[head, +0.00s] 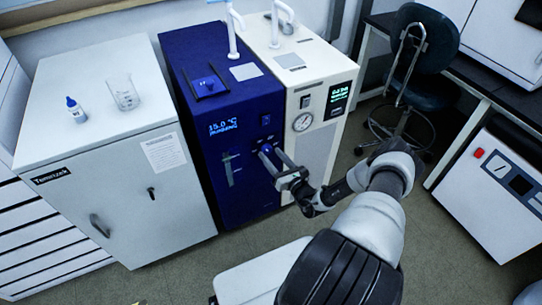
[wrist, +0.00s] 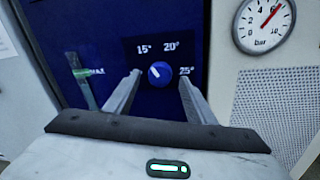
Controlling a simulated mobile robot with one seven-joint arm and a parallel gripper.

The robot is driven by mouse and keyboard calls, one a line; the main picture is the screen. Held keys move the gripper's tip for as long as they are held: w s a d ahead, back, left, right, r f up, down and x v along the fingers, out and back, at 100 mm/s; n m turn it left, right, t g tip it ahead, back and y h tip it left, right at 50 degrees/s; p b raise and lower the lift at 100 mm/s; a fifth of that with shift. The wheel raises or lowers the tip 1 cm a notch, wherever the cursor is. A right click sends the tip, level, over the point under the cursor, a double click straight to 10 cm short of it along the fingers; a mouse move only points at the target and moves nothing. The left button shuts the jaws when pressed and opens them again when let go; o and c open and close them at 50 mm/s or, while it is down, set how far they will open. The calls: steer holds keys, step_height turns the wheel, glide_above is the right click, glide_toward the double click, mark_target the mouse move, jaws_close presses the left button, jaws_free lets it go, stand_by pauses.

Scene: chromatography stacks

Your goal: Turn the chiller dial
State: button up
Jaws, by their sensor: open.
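The chiller (head: 208,85) is a dark blue cabinet with a lit display reading 15.0 °C on its front. Its dial (wrist: 160,73) is a round blue knob on a dark panel marked 15°, 20° and 25°. The white pointer line on the knob points to the upper left, toward the 15° mark. My gripper (wrist: 159,84) is open, with one finger on each side of the dial. It also shows at the chiller front in the head view (head: 271,152). I cannot tell whether either finger touches the knob.
A cream unit with a round pressure gauge (wrist: 264,22) stands directly right of the chiller. A level strip marked MAX (wrist: 84,82) is left of the dial. A grey cabinet (head: 85,190) stands left, with a beaker (head: 123,93) and a small bottle (head: 75,109) on top.

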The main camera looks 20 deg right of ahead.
steer(key=shift+w+a, duration=0.1)
steer(key=shift+w, duration=0.55)
steer(key=c, duration=1)
steer(key=shift+c, duration=0.2)
steer(key=shift+r+n+p, duration=0.2)
steer(key=shift+n+p, duration=0.5)
steer(key=shift+n, duration=0.3)
steer(key=n+p, duration=0.2)
steer(key=n, duration=0.2)
steer(key=shift+g, duration=0.3)
steer(key=n+h+p, duration=0.1)
steer(key=n+p, duration=0.2)
steer(key=n, duration=0.2)
steer(key=shift+n, duration=0.3)
